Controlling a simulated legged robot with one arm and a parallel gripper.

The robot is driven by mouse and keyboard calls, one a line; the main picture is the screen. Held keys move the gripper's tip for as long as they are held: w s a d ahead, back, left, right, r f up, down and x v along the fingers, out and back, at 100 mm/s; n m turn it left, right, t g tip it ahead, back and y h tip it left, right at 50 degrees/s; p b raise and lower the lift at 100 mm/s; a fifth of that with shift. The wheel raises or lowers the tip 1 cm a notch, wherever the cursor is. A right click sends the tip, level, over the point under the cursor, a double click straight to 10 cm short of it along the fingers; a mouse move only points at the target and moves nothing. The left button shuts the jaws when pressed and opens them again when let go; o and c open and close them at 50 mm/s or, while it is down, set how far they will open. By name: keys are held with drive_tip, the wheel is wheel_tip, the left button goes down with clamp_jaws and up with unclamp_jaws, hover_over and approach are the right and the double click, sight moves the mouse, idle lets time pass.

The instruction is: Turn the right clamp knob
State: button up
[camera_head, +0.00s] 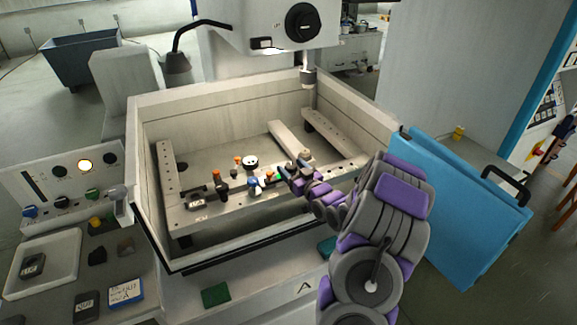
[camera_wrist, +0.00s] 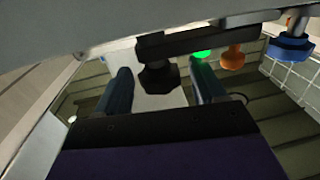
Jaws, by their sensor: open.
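In the wrist view, a black lobed clamp knob (camera_wrist: 158,77) sits under a dark clamp arm (camera_wrist: 195,42). My gripper (camera_wrist: 163,88) is open, with one blue-grey finger on each side of this knob in the picture. A gap shows on both sides, and I see no contact. In the head view, my gripper (camera_head: 289,171) reaches over the right part of the work bar (camera_head: 205,218) inside the tank, and the right clamp there is largely hidden by it.
The tank wall (camera_head: 215,252) rises in front of the bar. A machine head (camera_head: 270,25) hangs above, and a blue door (camera_head: 455,215) stands open at right.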

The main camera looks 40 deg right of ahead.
drive_tip(key=shift+w+d, duration=0.2)
drive_tip(key=shift+w, duration=1.2)
drive_tip(key=shift+c, duration=0.5)
drive_tip(key=c, duration=0.9)
drive_tip(key=shift+r+h, duration=0.1)
drive_tip(key=shift+h, duration=0.2)
